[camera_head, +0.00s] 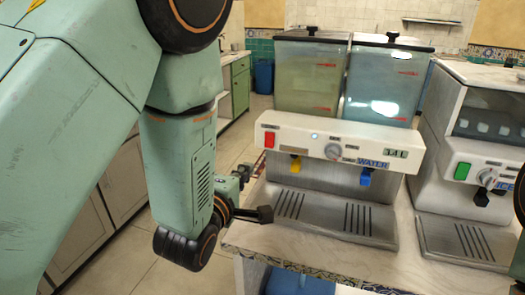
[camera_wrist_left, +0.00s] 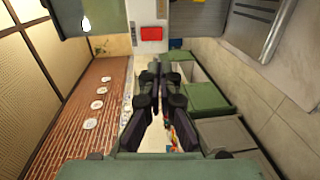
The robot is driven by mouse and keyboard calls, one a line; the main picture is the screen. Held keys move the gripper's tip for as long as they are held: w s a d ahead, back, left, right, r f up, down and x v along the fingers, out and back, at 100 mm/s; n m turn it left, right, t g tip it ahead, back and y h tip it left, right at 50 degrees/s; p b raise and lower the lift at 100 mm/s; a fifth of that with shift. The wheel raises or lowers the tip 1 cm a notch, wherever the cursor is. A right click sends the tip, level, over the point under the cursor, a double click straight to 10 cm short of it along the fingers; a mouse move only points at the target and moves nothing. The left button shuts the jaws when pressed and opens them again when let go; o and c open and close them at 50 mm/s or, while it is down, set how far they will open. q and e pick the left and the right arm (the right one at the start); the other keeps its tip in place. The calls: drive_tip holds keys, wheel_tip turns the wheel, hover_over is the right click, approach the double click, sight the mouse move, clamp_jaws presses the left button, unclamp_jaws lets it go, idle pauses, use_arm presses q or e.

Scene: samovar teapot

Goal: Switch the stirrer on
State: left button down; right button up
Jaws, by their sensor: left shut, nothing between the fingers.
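A white dispenser (camera_head: 300,138) with two clear tanks, one yellowish and one bluish, stands on the counter. Its front has a red switch (camera_head: 269,138) at the left, a small bluish light (camera_head: 314,135) and a grey round knob (camera_head: 333,152). The labels around the knob are too small to read. Which control works the stirrer I cannot tell. My left gripper (camera_head: 263,214) is shut and empty, low in front of the dispenser's left side, below and apart from the red switch. Its closed fingers also show in the left wrist view (camera_wrist_left: 157,72). My right gripper is not in view.
Yellow (camera_head: 295,164) and blue (camera_head: 365,177) taps hang over the dispenser's metal drip tray (camera_head: 330,212). An ice machine (camera_head: 470,140) with a green switch (camera_head: 462,171) stands close on the right. The counter edge (camera_head: 300,262) runs along the front.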

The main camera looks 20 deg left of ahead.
sight(269, 147)
use_arm(q)
drive_tip(key=w, duration=0.4)
drive_tip(key=w+f, duration=0.1)
drive_tip(key=w, duration=0.3)
drive_tip(key=w+d, duration=0.1)
drive_tip(key=w, duration=0.3)
drive_tip(key=shift+w+f, duration=0.2)
drive_tip(key=shift+f, duration=0.05)
drive_tip(key=shift+w+a, duration=0.15)
drive_tip(key=shift+w, duration=0.05)
drive_tip(key=shift+s+a, duration=0.1)
drive_tip(key=shift+d, duration=0.2)
drive_tip(key=shift+f, duration=0.1)
drive_tip(key=shift+w+f+t+b, duration=0.15)
drive_tip(key=shift+w+t+b, duration=0.15)
drive_tip(key=shift+b, duration=0.3)
drive_tip(key=shift+a, duration=0.15)
drive_tip(key=shift+s, duration=0.1)
